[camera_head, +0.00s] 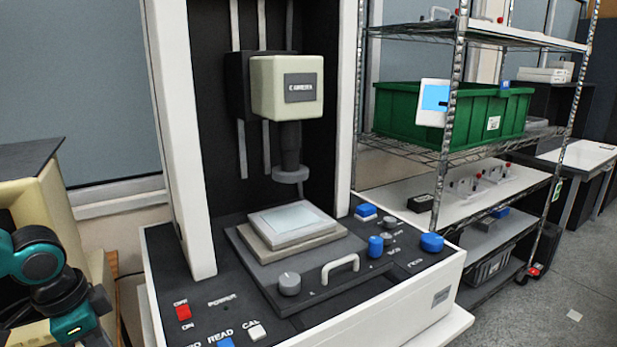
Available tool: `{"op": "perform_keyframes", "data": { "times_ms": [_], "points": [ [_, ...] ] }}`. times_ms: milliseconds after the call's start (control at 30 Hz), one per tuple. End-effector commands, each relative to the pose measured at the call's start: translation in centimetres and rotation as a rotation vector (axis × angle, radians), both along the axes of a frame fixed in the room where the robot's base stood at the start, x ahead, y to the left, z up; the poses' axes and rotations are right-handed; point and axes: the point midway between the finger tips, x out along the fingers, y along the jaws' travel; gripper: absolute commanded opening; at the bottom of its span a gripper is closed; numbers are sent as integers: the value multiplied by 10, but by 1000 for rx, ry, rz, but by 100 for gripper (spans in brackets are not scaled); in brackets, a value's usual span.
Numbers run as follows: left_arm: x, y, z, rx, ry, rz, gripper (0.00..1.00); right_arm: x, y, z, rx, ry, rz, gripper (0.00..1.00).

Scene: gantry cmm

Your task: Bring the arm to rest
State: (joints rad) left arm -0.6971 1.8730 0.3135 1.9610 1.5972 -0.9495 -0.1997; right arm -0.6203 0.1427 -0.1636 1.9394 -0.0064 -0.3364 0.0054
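My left arm, with teal and black joints, comes in at the lower left edge of the head view, left of the measuring machine (300,325). Only its links show; no gripper fingers can be made out there. My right arm and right gripper do not show. The machine has a cream camera head (287,87) on a dark column above a flat stage. A pale square plate (292,222) lies on the stage, below the lens and apart from it.
The machine's panel carries a red switch (183,311), a grey knob (289,283), a white handle (340,266) and blue buttons. A wire shelf at the right holds a green bin (460,115). A cream cabinet stands behind my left arm. Floor (560,300) is open at the lower right.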

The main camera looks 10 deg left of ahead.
Motion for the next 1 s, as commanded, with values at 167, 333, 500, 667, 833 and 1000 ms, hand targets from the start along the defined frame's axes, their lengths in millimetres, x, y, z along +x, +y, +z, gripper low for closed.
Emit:
{"op": "perform_keyframes", "data": {
  "times_ms": [167,333,500,667,833,1000],
  "points": [
    [-16,27,-47,-56,-107,102,0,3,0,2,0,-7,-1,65],
    [-37,35,-96,-103,-210,189,0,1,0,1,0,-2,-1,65],
    [-60,21,-144,-155,-304,263,0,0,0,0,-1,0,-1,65],
    [-78,-13,-182,-209,-390,322,0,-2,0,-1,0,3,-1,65],
    [-90,-67,-209,-274,-483,377,0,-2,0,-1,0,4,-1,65],
    [-92,-133,-219,-344,-581,422,0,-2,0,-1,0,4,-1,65]
  ]
}}
